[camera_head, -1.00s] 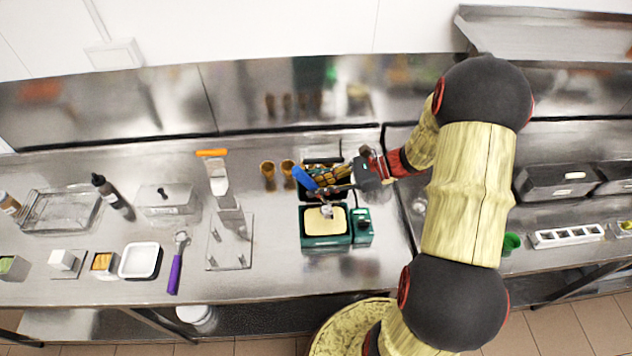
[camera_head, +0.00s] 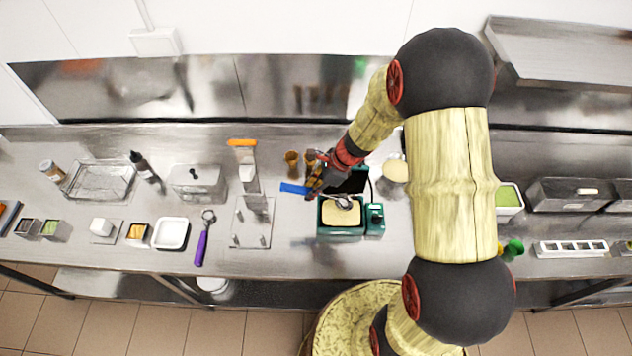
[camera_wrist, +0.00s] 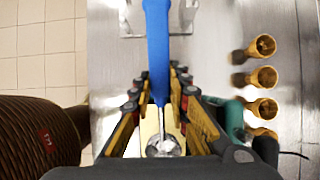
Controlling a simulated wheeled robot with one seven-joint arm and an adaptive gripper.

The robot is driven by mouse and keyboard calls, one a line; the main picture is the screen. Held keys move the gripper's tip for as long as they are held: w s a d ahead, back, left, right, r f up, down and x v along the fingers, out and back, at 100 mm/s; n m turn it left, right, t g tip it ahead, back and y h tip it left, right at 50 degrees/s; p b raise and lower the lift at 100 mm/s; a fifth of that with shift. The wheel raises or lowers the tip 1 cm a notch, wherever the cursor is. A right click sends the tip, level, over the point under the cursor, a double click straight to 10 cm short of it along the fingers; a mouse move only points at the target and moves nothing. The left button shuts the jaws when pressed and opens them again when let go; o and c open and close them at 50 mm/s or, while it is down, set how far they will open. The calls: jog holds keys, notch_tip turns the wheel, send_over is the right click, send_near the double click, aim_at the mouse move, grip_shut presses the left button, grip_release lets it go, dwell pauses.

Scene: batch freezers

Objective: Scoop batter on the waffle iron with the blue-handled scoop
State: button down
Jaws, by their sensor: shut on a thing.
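The green waffle iron (camera_head: 341,236) stands open on the steel counter, its dark lid (camera_head: 349,180) raised behind. A pale yellow layer of batter (camera_head: 340,217) covers its lower plate. My gripper (camera_head: 316,184) is above the iron's left rear, shut on the blue-handled scoop (camera_head: 294,188). The blue handle points left and the metal bowl (camera_head: 345,202) shows over the batter. In the wrist view the handle (camera_wrist: 157,45) runs between the fingers of my gripper (camera_wrist: 161,75), and the bowl (camera_wrist: 163,147) is at the bottom. I cannot tell whether the bowl holds batter.
Several brown cups (camera_head: 291,160) stand behind and left of the iron. A metal stand (camera_head: 253,228) with an orange-handled tool is to the left, with a purple-handled scoop (camera_head: 201,245) farther left. A pale round thing (camera_head: 396,170) lies right of the lid. The counter front is clear.

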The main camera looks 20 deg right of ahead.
jog(key=shift+w+a+f+g+h+p, duration=0.1)
jog(key=shift+a+f+g+h+p, duration=0.25)
jog(key=shift+p, duration=0.75)
jog(key=shift+a+f+g+h+p, duration=0.1)
jog(key=shift+f+h+p, duration=0.35)
jog(key=shift+p, duration=0.65)
jog(key=p, duration=0.2)
jog(key=f+h+p, duration=0.1)
jog(key=p, duration=0.1)
jog(key=shift+w+a+p, duration=0.15)
jog(key=shift+a+p, duration=0.1)
jog(key=shift+p, duration=0.05)
jog(key=shift+w+a+r+g+h+p, duration=0.15)
jog(key=shift+a+r+g+h+p, duration=0.2)
jog(key=shift+h, duration=0.35)
